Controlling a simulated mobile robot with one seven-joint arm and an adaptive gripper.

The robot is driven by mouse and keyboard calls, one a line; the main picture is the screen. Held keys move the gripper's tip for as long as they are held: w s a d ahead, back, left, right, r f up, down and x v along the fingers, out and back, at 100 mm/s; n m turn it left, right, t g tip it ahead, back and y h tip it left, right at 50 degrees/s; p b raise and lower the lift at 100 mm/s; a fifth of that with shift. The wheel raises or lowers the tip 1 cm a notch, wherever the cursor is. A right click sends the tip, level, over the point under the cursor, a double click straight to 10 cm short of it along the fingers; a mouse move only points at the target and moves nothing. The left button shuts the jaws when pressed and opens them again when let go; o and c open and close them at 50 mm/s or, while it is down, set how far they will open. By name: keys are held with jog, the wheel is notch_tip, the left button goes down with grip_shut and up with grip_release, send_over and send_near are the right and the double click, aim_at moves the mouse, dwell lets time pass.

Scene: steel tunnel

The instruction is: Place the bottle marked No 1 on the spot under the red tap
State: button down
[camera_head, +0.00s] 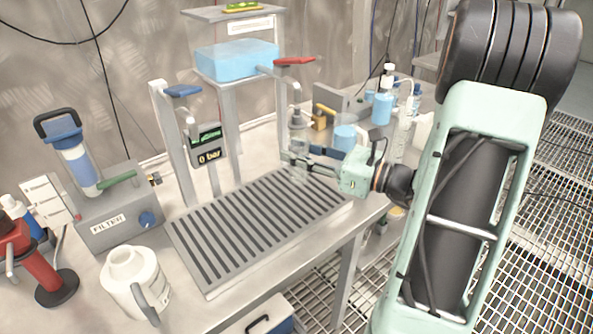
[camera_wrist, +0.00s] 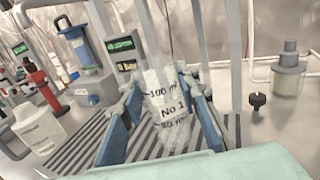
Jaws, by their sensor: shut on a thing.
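In the head view the bottle (camera_head: 298,143) looks about upright at the far right end of the slatted grate (camera_head: 204,270). My gripper (camera_head: 297,162) is shut on it, reaching in from the right. The red tap (camera_head: 294,61) is above, its spout coming down over the bottle. I cannot tell whether the bottle's base touches the grate. The exact spot under the tap is hidden by the bottle and gripper.
A blue tap (camera_head: 183,91) and a pressure display (camera_head: 208,148) stand left of the red tap. A filter box (camera_head: 118,220), a white jug (camera_head: 135,284) and a red tool (camera_head: 38,262) are at the left. Several bottles stand behind my gripper. The grate's middle is clear.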

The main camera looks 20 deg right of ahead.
aim_at(296, 167)
jog(key=shift+w+d+f, duration=0.1)
jog(key=shift+w+f, duration=0.55)
jog(key=shift+f, duration=0.15)
jog(key=shift+w+f+b, duration=0.15)
jog(key=shift+f+b, duration=0.15)
jog(key=shift+f, duration=0.6)
jog(key=shift+w+f+b, duration=0.1)
jog(key=shift+f+b, duration=0.15)
jog(key=shift+f, duration=0.6)
jog(key=shift+f, duration=0.1)
jog(key=shift+f, duration=0.15)
jog(key=c, duration=1.5)
grip_release()
jog(key=shift+o, duration=0.2)
